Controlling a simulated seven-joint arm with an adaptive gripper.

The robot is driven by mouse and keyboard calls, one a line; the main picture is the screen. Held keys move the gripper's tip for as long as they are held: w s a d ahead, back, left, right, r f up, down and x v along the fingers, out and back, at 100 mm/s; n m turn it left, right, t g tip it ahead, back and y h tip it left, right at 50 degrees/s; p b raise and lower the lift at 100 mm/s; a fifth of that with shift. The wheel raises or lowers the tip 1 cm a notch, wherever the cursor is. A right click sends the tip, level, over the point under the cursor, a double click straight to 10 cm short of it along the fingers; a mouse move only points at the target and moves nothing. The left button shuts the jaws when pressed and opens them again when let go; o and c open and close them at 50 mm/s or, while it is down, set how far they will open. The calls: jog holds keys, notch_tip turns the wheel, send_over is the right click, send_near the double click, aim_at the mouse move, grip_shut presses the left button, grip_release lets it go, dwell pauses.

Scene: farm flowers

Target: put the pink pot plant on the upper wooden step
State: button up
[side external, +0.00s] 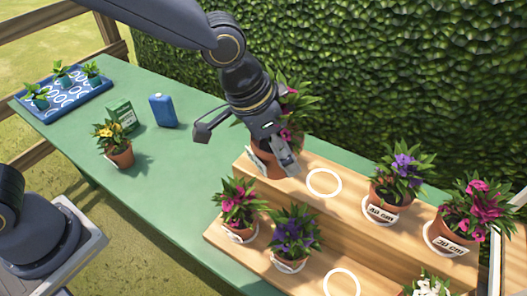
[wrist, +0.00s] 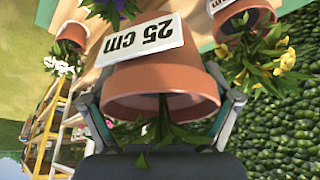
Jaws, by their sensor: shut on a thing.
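My gripper (side external: 283,158) is shut on a terracotta pot (side external: 262,160) with green leaves and pink flowers (side external: 287,134), at the left end of the upper wooden step (side external: 345,206). The arm hides much of this plant, and I cannot tell whether its pot touches the step. In the wrist view the held pot (wrist: 160,80) sits between my two fingers, with a white "25 cm" label (wrist: 118,40). An empty white ring (side external: 324,183) is on the upper step, just right of the held pot.
A purple plant (side external: 392,190) and a pink plant (side external: 458,232) stand farther right on the upper step. The lower step bears a pink plant (side external: 240,226), a purple plant (side external: 291,252) and an empty ring (side external: 342,282). A yellow plant (side external: 119,153) stands on the green table (side external: 160,195).

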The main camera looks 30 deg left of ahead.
jog(key=w+d+f, duration=0.2)
jog(key=w+f, duration=0.1)
jog(key=w, duration=0.1)
jog(key=w+d+f, duration=0.2)
jog(key=w+f, duration=0.1)
jog(key=w+d+f, duration=0.3)
jog(key=w, duration=0.1)
jog(key=shift+w+f, duration=0.3)
jog(key=shift+f, duration=0.05)
jog(key=shift+w+d+f, duration=0.1)
jog(key=shift+f, duration=1.55)
jog(key=shift+f, duration=0.1)
jog(key=o, duration=1.3)
jog(key=shift+f, duration=0.1)
